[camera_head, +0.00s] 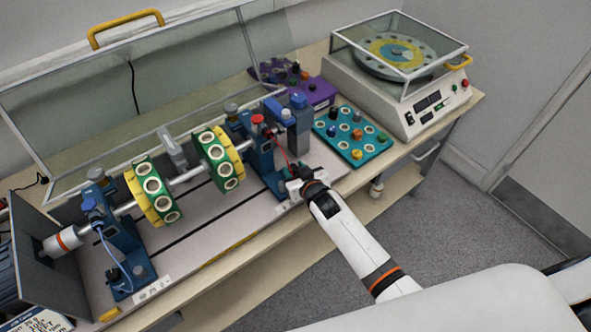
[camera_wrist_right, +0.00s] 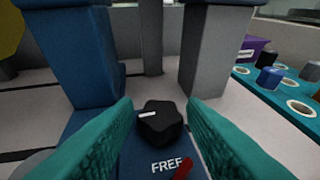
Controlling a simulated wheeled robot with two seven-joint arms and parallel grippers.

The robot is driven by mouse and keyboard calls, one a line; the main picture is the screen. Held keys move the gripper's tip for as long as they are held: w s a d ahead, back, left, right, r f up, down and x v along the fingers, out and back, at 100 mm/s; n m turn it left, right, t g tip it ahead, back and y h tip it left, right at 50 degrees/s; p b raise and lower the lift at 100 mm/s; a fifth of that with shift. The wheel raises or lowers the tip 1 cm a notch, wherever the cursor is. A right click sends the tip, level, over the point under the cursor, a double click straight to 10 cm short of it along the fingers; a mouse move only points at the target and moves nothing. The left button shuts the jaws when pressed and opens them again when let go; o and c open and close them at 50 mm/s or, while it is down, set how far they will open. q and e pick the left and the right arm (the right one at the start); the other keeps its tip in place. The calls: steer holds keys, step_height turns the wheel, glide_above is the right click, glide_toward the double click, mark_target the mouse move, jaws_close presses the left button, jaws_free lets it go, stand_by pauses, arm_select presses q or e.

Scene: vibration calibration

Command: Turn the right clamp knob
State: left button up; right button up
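The right clamp knob (camera_wrist_right: 161,122) is black and lobed, with a white pointer line directed to the left. It sits on the blue foot of the right bearing stand (camera_head: 262,160). The word FREE and a red mark are printed on the foot, on the near side of the knob. My right gripper (camera_wrist_right: 160,108) is open, its two teal fingers on either side of the knob with a small gap at each side. In the head view my right gripper (camera_head: 296,184) is at the foot of the right stand and hides most of the knob. My left gripper is not in view.
A shaft with green and yellow discs (camera_head: 152,190) runs left to another blue stand (camera_head: 122,243). A teal tray (camera_head: 352,151) of small parts lies to the right, before a white balance machine (camera_head: 400,97). A clear cover (camera_head: 150,75) stands open behind.

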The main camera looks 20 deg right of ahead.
steer(key=c, duration=0.7)
